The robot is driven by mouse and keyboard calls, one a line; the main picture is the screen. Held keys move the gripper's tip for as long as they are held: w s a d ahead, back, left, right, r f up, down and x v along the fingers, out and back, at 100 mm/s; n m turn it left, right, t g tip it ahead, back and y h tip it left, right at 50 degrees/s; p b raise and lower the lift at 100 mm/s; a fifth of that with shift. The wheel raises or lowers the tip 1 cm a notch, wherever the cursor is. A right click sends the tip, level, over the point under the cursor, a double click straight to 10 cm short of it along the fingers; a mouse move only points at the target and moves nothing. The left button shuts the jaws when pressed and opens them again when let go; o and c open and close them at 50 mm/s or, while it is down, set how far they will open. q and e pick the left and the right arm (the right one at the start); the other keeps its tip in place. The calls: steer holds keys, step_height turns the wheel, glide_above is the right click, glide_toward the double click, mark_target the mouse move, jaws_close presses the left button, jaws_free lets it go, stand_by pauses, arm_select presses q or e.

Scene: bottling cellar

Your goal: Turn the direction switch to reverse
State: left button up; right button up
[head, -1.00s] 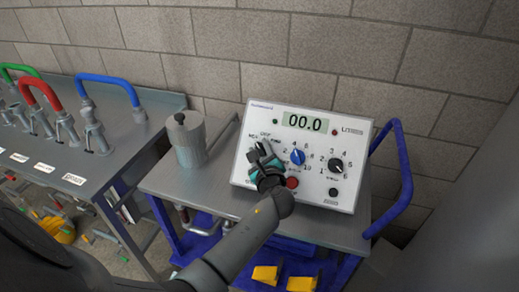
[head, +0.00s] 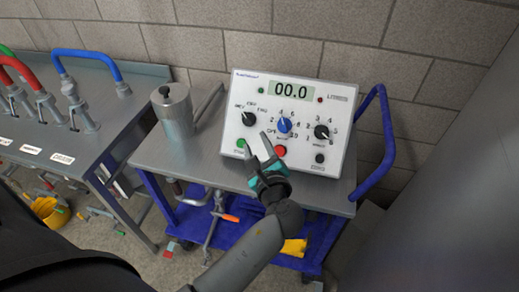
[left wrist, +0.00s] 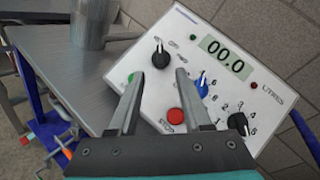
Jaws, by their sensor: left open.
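The direction switch (head: 250,118) is the black knob at the left of the white control panel (head: 340,100). It also shows in the left wrist view (left wrist: 161,55). Its pointer appears turned up and left, toward the leftmost label, which looks like REV; the small labels are blurred. My left gripper (head: 257,146) is open and empty, below the knob and apart from it, in front of the panel's lower part. In the left wrist view its two fingers (left wrist: 160,76) stand apart with the knob beyond the gap. My right gripper is not in view.
The panel also has a blue knob (head: 285,125), a second black knob (head: 322,131), a green button (head: 240,143), a red button (head: 281,151) and a display reading 00.0 (head: 291,91). A metal canister (head: 174,112) stands left on the cart with a blue handle (head: 388,140).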

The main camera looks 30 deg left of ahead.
arm_select(q)
steer(key=shift+v, duration=1.45)
steer(key=shift+a+f, duration=0.1)
